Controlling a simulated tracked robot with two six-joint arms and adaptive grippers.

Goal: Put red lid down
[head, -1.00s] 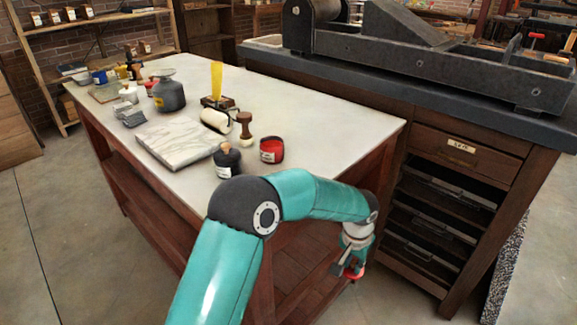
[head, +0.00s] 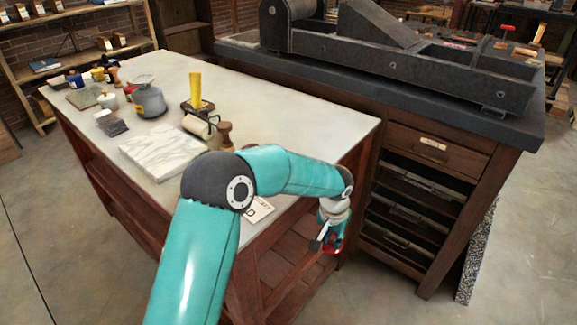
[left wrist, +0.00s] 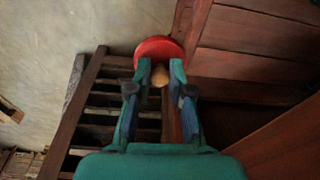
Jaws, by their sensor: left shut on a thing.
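My left gripper (head: 328,240) hangs off the front right side of the white-topped table (head: 285,135), lower than the tabletop. It is shut on the red lid (head: 336,238), which shows only as a small red patch in the head view. In the left wrist view the round red lid (left wrist: 160,46) lies beyond the fingertips, and its light wooden knob (left wrist: 159,76) is between the fingers. The lid is clear of any surface as far as I can see. My left arm covers the table's near right part, hiding whatever stands there. My right gripper is not in view.
A marble slab (head: 163,151), a grey pot (head: 149,102), a roller (head: 197,125) and a yellow-handled tool (head: 196,92) stand on the table. A dark press (head: 400,58) sits on a bench with open drawers (head: 415,215) at the right. The table's back right is bare.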

